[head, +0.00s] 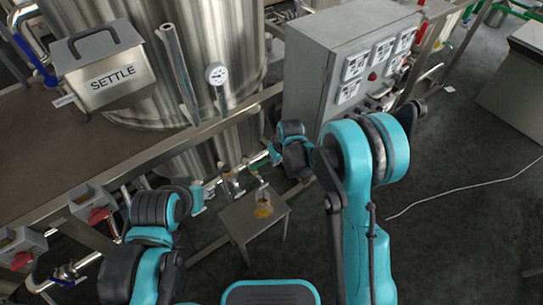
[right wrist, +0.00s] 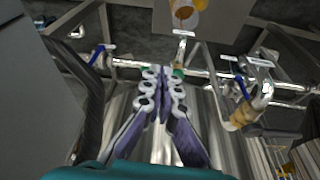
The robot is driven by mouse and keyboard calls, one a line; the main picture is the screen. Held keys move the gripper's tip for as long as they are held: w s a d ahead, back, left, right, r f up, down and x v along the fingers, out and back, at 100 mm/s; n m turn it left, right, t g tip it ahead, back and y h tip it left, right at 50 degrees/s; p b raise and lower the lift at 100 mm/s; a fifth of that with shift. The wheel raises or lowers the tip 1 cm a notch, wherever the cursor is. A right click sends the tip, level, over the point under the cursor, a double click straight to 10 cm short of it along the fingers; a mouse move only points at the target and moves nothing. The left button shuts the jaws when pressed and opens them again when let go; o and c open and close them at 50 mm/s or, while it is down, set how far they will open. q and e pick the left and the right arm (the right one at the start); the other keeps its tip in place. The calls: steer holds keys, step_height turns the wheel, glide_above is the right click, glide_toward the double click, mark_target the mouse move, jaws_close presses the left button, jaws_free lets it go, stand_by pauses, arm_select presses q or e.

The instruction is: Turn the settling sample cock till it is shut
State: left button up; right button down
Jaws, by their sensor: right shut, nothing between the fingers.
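The settling sample cock is a small fitting with a spout (right wrist: 180,50) on the horizontal pipe in the right wrist view; a green part (right wrist: 178,72) shows beside my fingertips. Its handle angle is hard to tell. My right gripper (right wrist: 163,72) is shut and empty, its fingertips at or very near the cock; contact cannot be told. In the head view the right gripper (head: 271,153) reaches in beside the pipe. A glass jar (head: 263,206) with amber contents stands below the cock. My left gripper (head: 200,197) is near the pipe at the left, its fingers unclear.
The jar's small metal stand (head: 238,222) is in front of the pipe. Blue-handled valves (right wrist: 242,88) (right wrist: 97,54) flank the cock. The SETTLE box (head: 110,75) and steel tank (head: 150,40) rise behind. A grey control cabinet (head: 318,75) is at the right. The right floor is open, crossed by a cable.

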mark_target(266, 161)
steer(key=w+a+f+b, duration=0.3)
steer(key=w+f+b, duration=0.1)
steer(key=f, duration=0.5)
steer(key=shift+w+a+f, duration=0.2)
steer(key=shift+w+f, duration=0.15)
steer(key=shift+w, duration=0.5)
steer(key=shift+w+a+b, duration=0.2)
steer(key=shift+w+b, duration=0.3)
